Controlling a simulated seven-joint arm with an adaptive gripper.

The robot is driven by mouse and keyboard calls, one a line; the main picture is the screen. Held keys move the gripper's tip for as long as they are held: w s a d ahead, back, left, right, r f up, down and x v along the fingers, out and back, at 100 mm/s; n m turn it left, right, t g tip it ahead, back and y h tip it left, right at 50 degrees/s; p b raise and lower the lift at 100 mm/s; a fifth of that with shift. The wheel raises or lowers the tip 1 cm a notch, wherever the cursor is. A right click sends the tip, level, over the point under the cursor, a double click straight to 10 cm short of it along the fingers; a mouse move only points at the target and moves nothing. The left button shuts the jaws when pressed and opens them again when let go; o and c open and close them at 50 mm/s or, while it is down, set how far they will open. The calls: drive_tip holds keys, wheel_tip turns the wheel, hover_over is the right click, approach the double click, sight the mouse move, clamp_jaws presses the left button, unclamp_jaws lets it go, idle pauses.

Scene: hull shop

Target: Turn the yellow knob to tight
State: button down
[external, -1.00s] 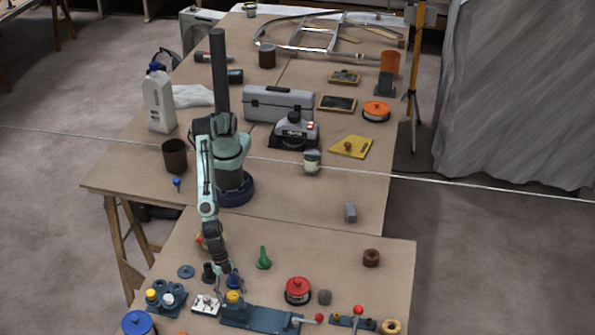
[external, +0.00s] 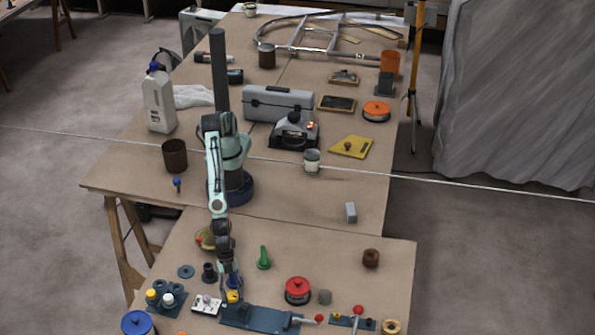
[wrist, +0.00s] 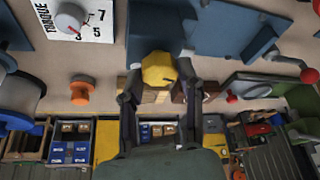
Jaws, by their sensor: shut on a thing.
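The yellow knob (external: 233,297) sits at the left end of a dark blue fixture (external: 262,319) near the front of the table. In the wrist view the yellow knob (wrist: 158,68) is between my two fingers, with the blue fixture behind it. My gripper (external: 232,287) points down at the knob and is shut on it; it also shows in the wrist view (wrist: 160,80). The fingers partly hide the knob's sides. I cannot read any tight mark on the fixture.
A white torque dial plate (external: 206,304) stands close on the left, and a blue block with yellow and white knobs (external: 165,308) is farther left. A green funnel-like piece (external: 263,259) stands behind right. A red-lidded round container (external: 297,290) is to the right.

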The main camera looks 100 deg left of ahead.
drive_tip(key=m+g, duration=0.1)
drive_tip(key=m, duration=0.1)
drive_tip(key=m+g, duration=0.1)
drive_tip(key=m, duration=0.2)
drive_tip(key=shift+w+m+h, duration=0.15)
drive_tip(key=shift+m+h, duration=0.15)
drive_tip(key=m+g, duration=0.2)
drive_tip(key=m, duration=0.3)
drive_tip(key=shift+w, duration=0.15)
drive_tip(key=m+g+y, duration=0.1)
drive_tip(key=m, duration=0.2)
drive_tip(key=m+y, duration=0.1)
drive_tip(key=m, duration=0.1)
drive_tip(key=shift+d+f+m+g, duration=0.1)
drive_tip(key=shift+m+g, duration=0.3)
drive_tip(key=m+y, duration=0.1)
drive_tip(key=m, duration=0.4)
drive_tip(key=shift+g+y, duration=0.4)
drive_tip(key=shift+m, duration=0.3)
drive_tip(key=c, duration=0.7)
unclamp_jaws()
drive_tip(key=shift+d, duration=0.1)
drive_tip(key=shift+w, duration=0.1)
